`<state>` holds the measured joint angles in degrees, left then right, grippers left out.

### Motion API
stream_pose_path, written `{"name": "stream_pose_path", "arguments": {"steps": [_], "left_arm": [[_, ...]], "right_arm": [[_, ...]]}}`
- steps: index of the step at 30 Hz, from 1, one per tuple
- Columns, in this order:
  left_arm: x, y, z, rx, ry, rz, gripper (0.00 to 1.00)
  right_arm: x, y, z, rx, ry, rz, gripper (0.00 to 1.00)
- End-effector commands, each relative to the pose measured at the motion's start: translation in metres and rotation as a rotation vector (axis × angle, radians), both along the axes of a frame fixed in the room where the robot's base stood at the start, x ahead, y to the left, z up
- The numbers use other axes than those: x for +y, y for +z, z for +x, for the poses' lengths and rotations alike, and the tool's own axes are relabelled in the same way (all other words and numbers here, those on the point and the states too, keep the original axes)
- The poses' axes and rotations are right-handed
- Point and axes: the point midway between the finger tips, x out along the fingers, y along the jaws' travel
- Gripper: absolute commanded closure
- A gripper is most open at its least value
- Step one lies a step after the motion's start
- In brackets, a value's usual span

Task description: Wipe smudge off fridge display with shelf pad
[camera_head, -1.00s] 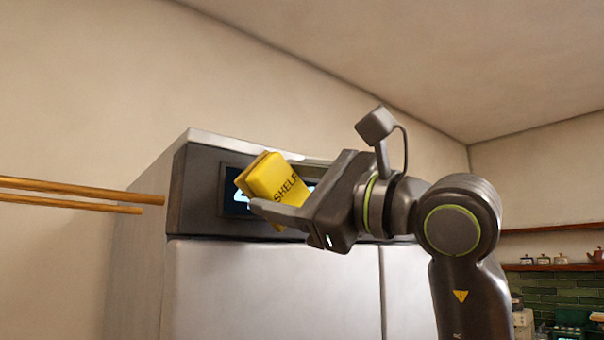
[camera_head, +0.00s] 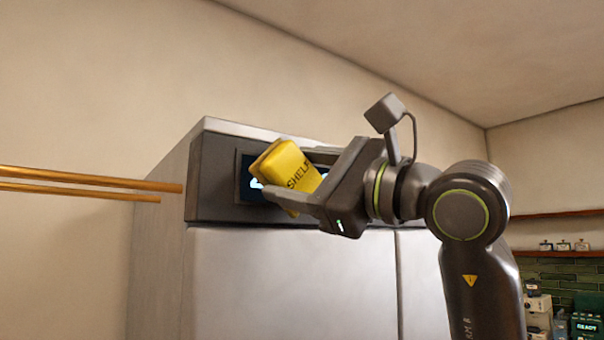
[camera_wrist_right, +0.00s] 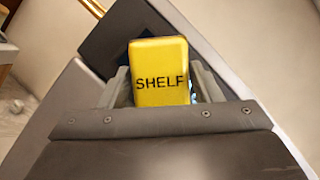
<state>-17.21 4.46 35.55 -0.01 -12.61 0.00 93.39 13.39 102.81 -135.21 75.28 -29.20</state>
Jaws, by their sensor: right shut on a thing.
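My right gripper (camera_head: 300,175) is shut on the yellow shelf pad (camera_head: 286,174), which is lettered "SHELF". The pad is tilted and sits in front of the fridge display (camera_head: 246,178), covering much of it. I cannot tell whether the pad touches the screen. The display is a dark panel with bits of light-blue lettering at the top of the fridge (camera_head: 290,280). The smudge cannot be made out. In the right wrist view the pad (camera_wrist_right: 160,72) stands between the two fingers (camera_wrist_right: 160,88). My left gripper is not in view.
Two wooden rods (camera_head: 90,185) reach in from the left, ending near the fridge's left side. Shelves with small jars (camera_head: 562,246) and a machine reading "READY" (camera_head: 586,327) are at the far right. The wall above the fridge is clear.

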Motion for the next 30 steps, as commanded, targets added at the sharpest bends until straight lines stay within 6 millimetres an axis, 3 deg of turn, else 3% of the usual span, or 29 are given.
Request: {"name": "stream_pose_path", "arguments": {"steps": [22, 30], "left_arm": [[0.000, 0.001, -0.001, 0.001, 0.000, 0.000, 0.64], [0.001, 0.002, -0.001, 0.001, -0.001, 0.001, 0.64]], "right_arm": [[0.009, 0.000, 0.012, 0.001, 0.000, 0.001, 0.60], [-0.003, 0.000, 0.020, 0.002, -0.003, 0.001, 0.60]]}}
